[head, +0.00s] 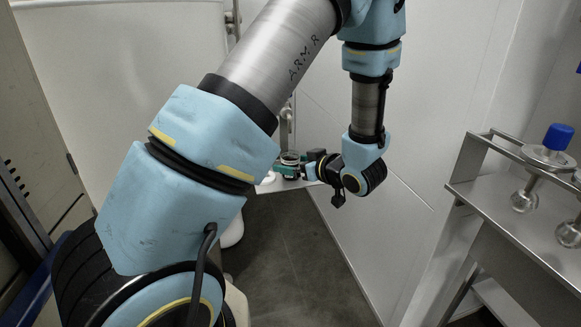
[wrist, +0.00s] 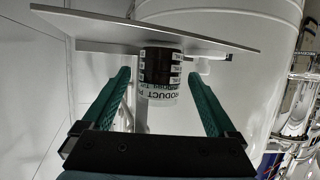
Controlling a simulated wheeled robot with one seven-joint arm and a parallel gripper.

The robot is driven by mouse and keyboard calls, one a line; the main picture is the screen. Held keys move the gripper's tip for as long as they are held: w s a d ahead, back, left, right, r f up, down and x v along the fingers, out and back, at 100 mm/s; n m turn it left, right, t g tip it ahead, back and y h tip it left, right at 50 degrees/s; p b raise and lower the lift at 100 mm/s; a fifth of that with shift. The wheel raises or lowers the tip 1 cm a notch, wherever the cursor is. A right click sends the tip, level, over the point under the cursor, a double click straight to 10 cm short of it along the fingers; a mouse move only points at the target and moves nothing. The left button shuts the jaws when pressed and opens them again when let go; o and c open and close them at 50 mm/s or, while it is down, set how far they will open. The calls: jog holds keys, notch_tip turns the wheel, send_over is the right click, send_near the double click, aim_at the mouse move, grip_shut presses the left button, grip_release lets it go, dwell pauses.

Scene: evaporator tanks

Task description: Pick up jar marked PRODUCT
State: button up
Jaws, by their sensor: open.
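The jar marked PRODUCT (wrist: 157,90) is clear with a dark lower part and white labels. In the wrist view, which looks upside down, it stands against a light shelf (wrist: 105,31). My gripper (wrist: 159,74) is open, with one green finger on each side of the jar and visible gaps between them. In the head view the jar (head: 290,158) is small, on the pale shelf (head: 272,188) at the wall. My gripper (head: 288,171) reaches it from the right, and its green fingers partly hide the jar.
A large white tank (head: 130,80) stands behind on the left. A metal stand (head: 500,205) with a blue-capped fitting (head: 558,137) is at the right. Dark floor (head: 290,265) lies open between them.

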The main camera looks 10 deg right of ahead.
grip_shut()
dwell(0.8)
